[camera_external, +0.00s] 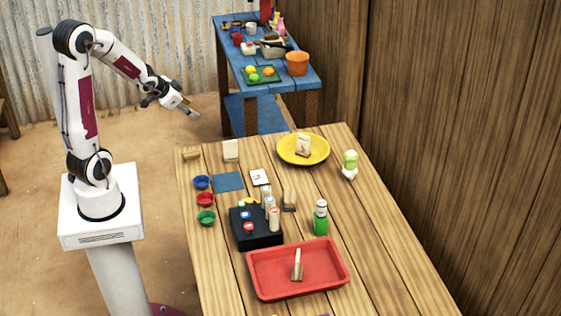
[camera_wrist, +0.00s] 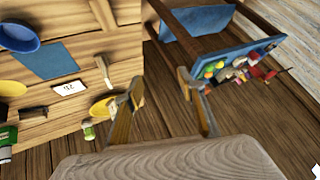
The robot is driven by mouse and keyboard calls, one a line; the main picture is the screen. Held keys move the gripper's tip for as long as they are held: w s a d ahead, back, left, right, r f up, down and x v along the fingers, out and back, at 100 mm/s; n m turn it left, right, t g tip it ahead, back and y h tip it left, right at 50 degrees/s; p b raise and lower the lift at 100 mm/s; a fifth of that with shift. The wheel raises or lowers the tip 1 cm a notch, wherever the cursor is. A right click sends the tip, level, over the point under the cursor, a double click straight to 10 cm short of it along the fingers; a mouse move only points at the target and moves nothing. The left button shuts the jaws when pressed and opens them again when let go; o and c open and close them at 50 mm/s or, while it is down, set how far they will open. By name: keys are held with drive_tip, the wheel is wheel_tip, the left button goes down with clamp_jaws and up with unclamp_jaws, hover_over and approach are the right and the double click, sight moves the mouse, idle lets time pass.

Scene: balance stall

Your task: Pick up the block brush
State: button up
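A small tan block with a dark lower edge (camera_external: 289,201), which looks like the block brush, stands on the wooden table right of the bottles on a black box. In the wrist view it seems to be the dark brown piece (camera_wrist: 35,113) at the left. My gripper (camera_external: 190,110) is beyond the table's far left corner, over the floor and well away from this block. In the wrist view its two fingers (camera_wrist: 165,105) are spread apart with nothing between them. A wood-grained surface fills the bottom of that view; I cannot tell what it is.
A black box (camera_external: 246,236) with bottles and a green bottle (camera_external: 320,220) stand close by. A red tray (camera_external: 262,289) holds a light piece. Bowls, a blue cloth (camera_external: 228,182) and a card (camera_external: 260,177) lie left. A blue table stands behind.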

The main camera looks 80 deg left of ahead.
drive_tip(key=s+a+f+n+t, duration=0.1)
drive_tip(key=s+a+f+t, duration=0.1)
drive_tip(key=s+a+f, duration=0.45)
drive_tip(key=s+a+f+n+t, duration=0.1)
drive_tip(key=s+a+f, duration=0.25)
drive_tip(key=f, duration=0.65)
drive_tip(key=m+t+h, duration=0.4)
drive_tip(key=t+h, duration=0.1)
drive_tip(key=t, duration=0.3)
approach(190, 152)
drive_tip(key=w, duration=0.3)
drive_tip(key=shift+w+a+f, duration=0.1)
drive_tip(key=shift+f, duration=0.2)
drive_tip(key=shift+w, duration=0.15)
drive_tip(key=shift+w+f, duration=0.15)
drive_tip(key=shift+w, duration=3.1)
drive_tip(key=shift+w, duration=0.1)
drive_tip(key=shift+w+f, duration=0.15)
drive_tip(key=shift+w, duration=2.35)
